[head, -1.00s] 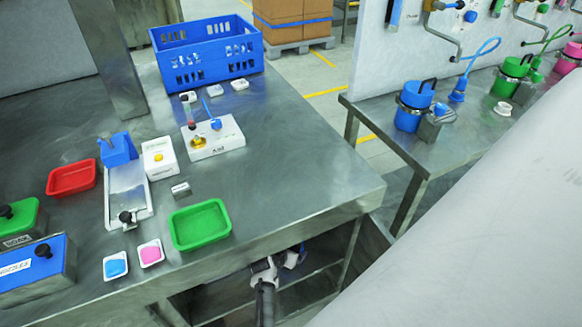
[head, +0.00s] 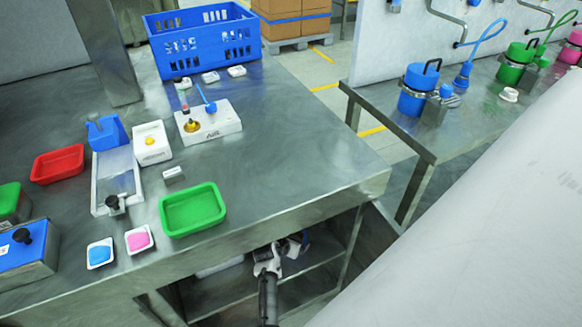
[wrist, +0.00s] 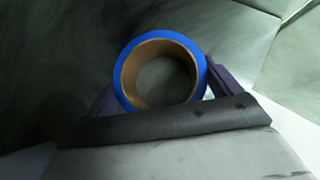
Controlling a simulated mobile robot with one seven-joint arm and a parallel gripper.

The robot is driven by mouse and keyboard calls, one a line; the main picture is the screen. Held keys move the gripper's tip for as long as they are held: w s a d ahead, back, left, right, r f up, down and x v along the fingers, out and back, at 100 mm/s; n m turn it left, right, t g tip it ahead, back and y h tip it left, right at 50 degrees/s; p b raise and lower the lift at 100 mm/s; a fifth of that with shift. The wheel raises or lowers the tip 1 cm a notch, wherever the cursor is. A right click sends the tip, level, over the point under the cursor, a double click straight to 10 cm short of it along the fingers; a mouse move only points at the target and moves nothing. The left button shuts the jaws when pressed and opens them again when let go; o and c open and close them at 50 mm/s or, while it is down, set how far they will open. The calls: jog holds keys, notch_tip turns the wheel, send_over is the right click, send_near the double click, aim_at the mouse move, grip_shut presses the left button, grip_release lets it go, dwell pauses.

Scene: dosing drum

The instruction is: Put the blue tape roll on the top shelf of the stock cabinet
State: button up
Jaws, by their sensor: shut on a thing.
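In the wrist view, the blue tape roll (wrist: 129,78), a blue ring with a brown core, sits between the two fingers of my gripper (wrist: 160,88), which is shut on it. Its open hole faces the camera. In the head view, my gripper (head: 287,248) is at the open front of the cabinet space under the steel bench, just below the bench edge. Only a dark blue bit of what it holds shows there, partly hidden. A steel shelf (head: 222,293) shows inside the cabinet, below and left of my gripper. I cannot tell whether the roll touches any surface.
The bench top (head: 300,150) overhangs the cabinet opening. A green tray (head: 193,209) stands near its front edge. A whitish object (head: 220,266) lies inside the cabinet, left of my gripper. An upright panel (head: 375,235) borders the opening at right. A large pale surface fills the lower right.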

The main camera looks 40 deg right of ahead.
jog(key=shift+f, duration=0.1)
jog(key=o, duration=0.9)
jog(key=shift+r, duration=0.2)
jog(key=v, duration=0.7)
jog(key=shift+s+a+p, duration=0.1)
jog(key=shift+a+p, duration=0.1)
jog(key=shift+p, duration=0.1)
